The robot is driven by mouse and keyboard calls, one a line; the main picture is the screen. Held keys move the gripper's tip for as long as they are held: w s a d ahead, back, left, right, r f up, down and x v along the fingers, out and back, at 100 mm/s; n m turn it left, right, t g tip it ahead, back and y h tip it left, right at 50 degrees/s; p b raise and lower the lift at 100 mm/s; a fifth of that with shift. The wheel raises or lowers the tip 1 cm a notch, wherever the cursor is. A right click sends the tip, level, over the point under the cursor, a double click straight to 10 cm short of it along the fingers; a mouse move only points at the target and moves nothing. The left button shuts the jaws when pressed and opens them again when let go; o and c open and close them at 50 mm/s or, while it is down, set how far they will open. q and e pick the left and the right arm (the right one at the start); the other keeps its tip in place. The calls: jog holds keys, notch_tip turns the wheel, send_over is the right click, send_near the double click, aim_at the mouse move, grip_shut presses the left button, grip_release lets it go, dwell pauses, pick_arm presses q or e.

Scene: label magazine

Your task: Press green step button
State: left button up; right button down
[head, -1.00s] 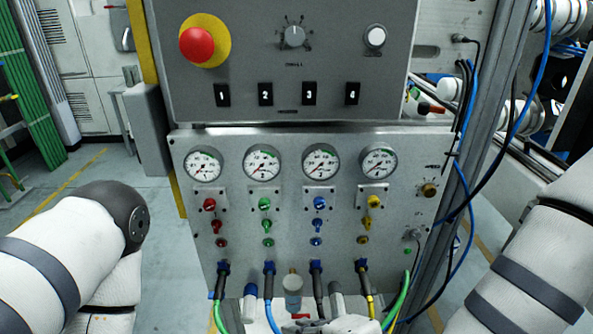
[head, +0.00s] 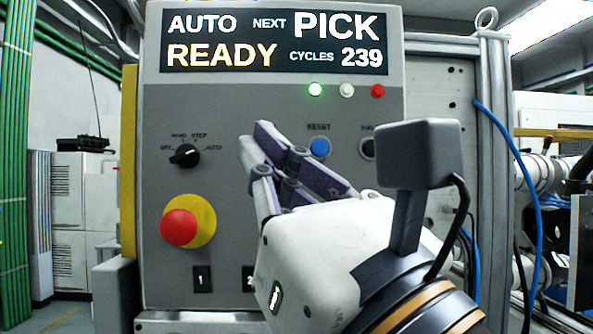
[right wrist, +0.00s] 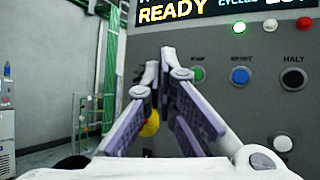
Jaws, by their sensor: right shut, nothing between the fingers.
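The green step button (right wrist: 197,75) shows in the right wrist view on the grey control panel (right wrist: 260,105), just right of my fingertips. My right gripper (right wrist: 163,72) is shut and empty, its tips close together. In the head view my right gripper (head: 256,148) is raised in front of the panel (head: 225,105), left of the blue button (head: 320,147). The green step button is hidden behind the gripper there. I cannot tell the gap between the tips and the panel. My left gripper is in neither view.
A display (head: 275,42) reads AUTO, READY, NEXT PICK, CYCLES 239. A green lamp (head: 315,90) is lit below it. A selector knob (head: 185,155) and a red emergency stop (head: 180,228) lie left of the gripper. A halt button (right wrist: 294,78) is at right.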

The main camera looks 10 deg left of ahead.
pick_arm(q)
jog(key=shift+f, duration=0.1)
pick_arm(e)
jog(key=shift+s+d+r+m+t+y, duration=0.2)
jog(key=shift+s+r+m, duration=0.1)
jog(key=shift+r, duration=0.3)
jog(key=shift+s+d+r+m+t+y, duration=0.1)
jog(key=shift+s+d+r+m, duration=0.15)
jog(key=shift+r, duration=0.35)
jog(key=shift+a, duration=0.1)
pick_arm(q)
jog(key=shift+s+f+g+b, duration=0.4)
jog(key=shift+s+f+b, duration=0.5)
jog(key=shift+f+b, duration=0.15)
pick_arm(e)
jog(key=w+a, duration=0.2)
jog(key=w, duration=0.6)
jog(key=shift+w+a, duration=0.15)
jog(key=shift+w, duration=0.15)
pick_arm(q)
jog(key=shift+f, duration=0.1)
pick_arm(e)
jog(key=shift+w+a, duration=0.15)
jog(key=shift+w, duration=0.25)
